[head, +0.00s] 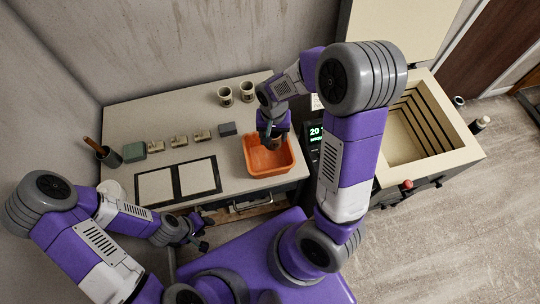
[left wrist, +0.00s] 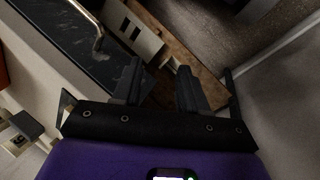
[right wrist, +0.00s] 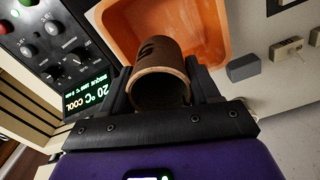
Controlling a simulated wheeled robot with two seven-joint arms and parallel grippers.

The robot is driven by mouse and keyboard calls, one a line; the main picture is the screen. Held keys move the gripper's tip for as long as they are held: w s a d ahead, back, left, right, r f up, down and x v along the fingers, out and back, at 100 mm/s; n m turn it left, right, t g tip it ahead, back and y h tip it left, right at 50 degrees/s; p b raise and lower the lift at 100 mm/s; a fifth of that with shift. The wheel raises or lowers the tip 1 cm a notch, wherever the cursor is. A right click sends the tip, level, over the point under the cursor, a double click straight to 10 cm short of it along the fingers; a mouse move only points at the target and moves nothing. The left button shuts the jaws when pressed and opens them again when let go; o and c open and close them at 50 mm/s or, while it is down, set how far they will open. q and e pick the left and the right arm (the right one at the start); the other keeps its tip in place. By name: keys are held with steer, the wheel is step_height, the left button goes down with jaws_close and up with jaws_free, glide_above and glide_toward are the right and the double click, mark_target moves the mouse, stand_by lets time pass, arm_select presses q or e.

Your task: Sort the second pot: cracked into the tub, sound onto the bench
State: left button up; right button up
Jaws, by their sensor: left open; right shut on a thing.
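My right gripper (head: 272,132) is shut on a brown clay pot (right wrist: 158,70) and holds it over the orange tub (head: 249,165). In the right wrist view the pot lies between the two fingers with its open mouth toward the camera. A dark mark shows on its wall; I cannot make out a crack. The tub also shows behind the pot in the right wrist view (right wrist: 200,22). Two other pots, a left one (head: 225,97) and a right one (head: 247,92), stand upright at the back of the bench (head: 140,112). My left gripper (head: 198,242) is open and empty, low before the bench's front.
Several small blocks (head: 179,141) line the bench left of the tub, behind two pale panels (head: 155,187) in dark frames. A dark cup with tools (head: 108,156) stands far left. Right of the tub are a controller reading 20 °C COOL (right wrist: 78,92) and an open kiln (head: 440,150).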

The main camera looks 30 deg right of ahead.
steer(key=o, duration=1.2)
step_height(320, 180, up, 8)
steer(key=p, duration=0.1)
steer(key=shift+f, duration=0.15)
